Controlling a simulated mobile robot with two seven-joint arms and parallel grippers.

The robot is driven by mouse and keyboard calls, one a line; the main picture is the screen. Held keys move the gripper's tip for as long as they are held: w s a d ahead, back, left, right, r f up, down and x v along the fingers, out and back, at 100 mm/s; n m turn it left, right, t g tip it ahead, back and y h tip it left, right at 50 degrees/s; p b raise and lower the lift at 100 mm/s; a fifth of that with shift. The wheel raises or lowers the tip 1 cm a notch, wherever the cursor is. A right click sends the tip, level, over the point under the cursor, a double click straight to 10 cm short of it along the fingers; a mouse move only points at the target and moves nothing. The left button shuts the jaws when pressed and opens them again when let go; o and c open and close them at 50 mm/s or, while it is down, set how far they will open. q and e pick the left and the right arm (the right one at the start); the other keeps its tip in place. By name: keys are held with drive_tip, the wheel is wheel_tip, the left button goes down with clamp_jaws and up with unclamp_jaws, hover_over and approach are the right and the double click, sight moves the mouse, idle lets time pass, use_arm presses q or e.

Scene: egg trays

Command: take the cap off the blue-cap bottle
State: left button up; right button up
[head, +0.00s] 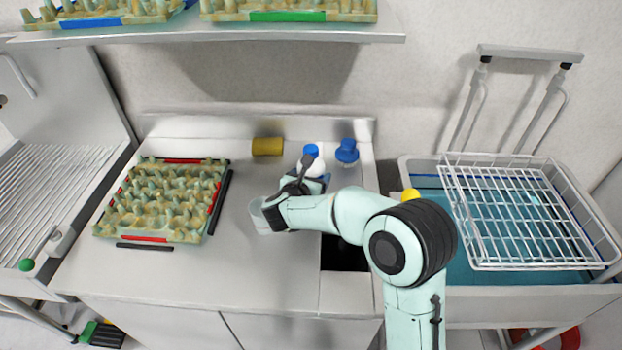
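The white bottle (318,166) stands upright toward the back of the counter, with its blue cap (311,150) on top. Its lower part is hidden behind my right gripper. My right gripper (303,172) reaches in from the lower right, and a dark finger overlaps the front of the bottle just below the cap. Whether it touches the bottle, and whether it is open or shut, cannot be told from this angle. My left gripper is not in view.
A blue-topped item (346,150) stands right of the bottle, with a yellow sponge (267,146) to its left. A pale clear container (262,216) is beside my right wrist. An egg tray (160,205) lies left. A wire rack (520,215) sits over the basin at right.

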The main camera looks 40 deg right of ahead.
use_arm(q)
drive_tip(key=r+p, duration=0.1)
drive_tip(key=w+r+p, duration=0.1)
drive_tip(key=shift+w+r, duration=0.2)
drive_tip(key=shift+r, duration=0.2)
use_arm(e)
wheel_tip(320, 180, up, 20)
drive_tip(key=shift+r, duration=0.1)
drive_tip(key=o, duration=0.7)
drive_tip(key=c, duration=0.9)
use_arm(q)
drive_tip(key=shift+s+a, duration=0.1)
use_arm(e)
drive_tip(key=shift+a, duration=0.1)
